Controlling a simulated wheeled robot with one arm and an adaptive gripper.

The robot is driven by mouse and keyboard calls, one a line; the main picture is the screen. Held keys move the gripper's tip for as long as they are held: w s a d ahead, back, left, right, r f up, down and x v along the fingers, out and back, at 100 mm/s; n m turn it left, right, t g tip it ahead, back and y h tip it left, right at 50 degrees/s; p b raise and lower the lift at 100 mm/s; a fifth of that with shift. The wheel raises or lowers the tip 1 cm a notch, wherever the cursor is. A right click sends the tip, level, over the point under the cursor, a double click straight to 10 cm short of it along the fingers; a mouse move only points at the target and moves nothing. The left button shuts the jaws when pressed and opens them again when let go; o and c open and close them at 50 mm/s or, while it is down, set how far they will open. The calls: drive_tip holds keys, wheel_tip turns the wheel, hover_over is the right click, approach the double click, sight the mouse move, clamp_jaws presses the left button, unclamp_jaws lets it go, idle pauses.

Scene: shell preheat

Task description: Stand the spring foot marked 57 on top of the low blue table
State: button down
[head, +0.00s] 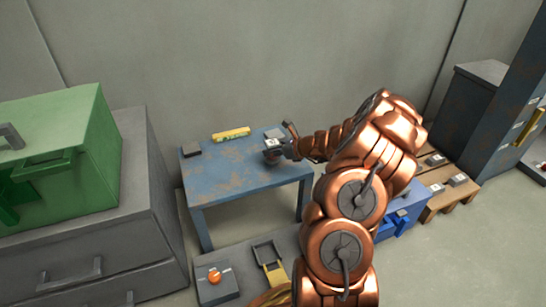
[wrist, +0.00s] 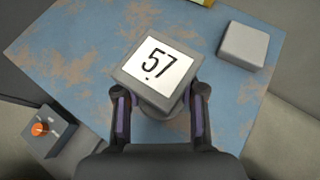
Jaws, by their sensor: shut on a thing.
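The spring foot marked 57 (wrist: 155,62) has a square grey top with a white label and a round part below. It also shows in the head view (head: 271,144) at the right part of the low blue table (head: 235,179), whose worn top fills much of the wrist view (wrist: 70,70). My gripper (wrist: 160,98) is shut on the foot, one finger on each side. In the head view my gripper (head: 284,150) reaches in from the right. The foot looks upright over the tabletop. I cannot tell whether its base touches the table; its underside is hidden.
A grey block (head: 191,149) and a yellow bar (head: 231,134) lie on the table. A box with an orange button (head: 215,280) stands in front. A green case (head: 62,160) sits on grey drawers at left. A wooden pallet (head: 450,190) with small blocks is at right.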

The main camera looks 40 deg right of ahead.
wheel_tip(320, 180, down, 3)
drive_tip(key=shift+r+b, duration=0.15)
drive_tip(key=shift+b, duration=0.4)
drive_tip(key=shift+r, duration=0.1)
drive_tip(key=c, duration=0.7)
unclamp_jaws()
drive_tip(key=shift+p+v, duration=2.45)
drive_tip(key=shift+v, duration=3.55)
